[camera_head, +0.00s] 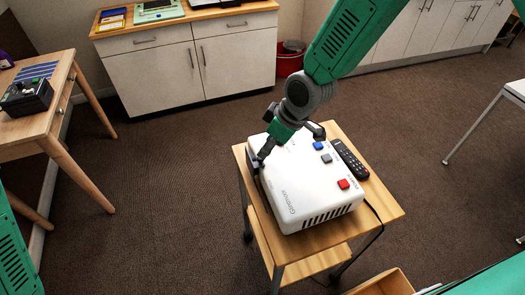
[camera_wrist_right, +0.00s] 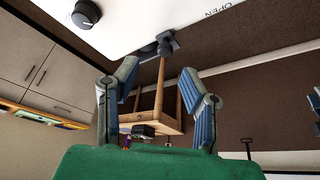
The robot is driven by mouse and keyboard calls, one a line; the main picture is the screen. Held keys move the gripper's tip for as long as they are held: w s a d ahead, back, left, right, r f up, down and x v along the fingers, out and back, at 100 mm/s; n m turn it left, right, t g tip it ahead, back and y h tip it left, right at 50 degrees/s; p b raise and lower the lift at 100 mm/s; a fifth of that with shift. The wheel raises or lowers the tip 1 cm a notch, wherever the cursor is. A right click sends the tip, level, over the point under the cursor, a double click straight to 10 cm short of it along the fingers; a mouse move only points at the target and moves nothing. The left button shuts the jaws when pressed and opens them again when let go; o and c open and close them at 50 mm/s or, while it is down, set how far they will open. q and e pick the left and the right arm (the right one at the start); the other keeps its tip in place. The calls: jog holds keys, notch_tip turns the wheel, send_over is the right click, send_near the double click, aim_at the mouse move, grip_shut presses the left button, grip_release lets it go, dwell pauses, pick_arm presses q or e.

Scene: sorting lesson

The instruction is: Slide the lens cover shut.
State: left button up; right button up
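The white projector (camera_head: 290,180) sits on a small wooden stand, with blue, grey and red buttons on top. My right gripper (camera_head: 290,146) is over its back left end, its fingers spread apart. In the right wrist view my two blue-padded fingers (camera_wrist_right: 164,88) are well apart with nothing between them. Beyond them is the projector's white face (camera_wrist_right: 150,14), with a round dark knob (camera_wrist_right: 87,14), the word OPEN and a dark tab (camera_wrist_right: 166,43) at its edge, possibly the lens cover's handle. In the head view the lens cover cannot be made out. My left gripper is out of view.
A black remote (camera_head: 350,159) lies beside the projector on the stand (camera_head: 378,203). A cable hangs at the stand's right. A wooden table (camera_head: 52,112) with a black device (camera_head: 27,96) is at left. White cabinets (camera_head: 150,75) and a red bin (camera_head: 289,63) stand behind. An open box (camera_head: 385,285) is in front.

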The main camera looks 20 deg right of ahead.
jog(key=v, duration=0.7)
jog(key=shift+d, duration=0.1)
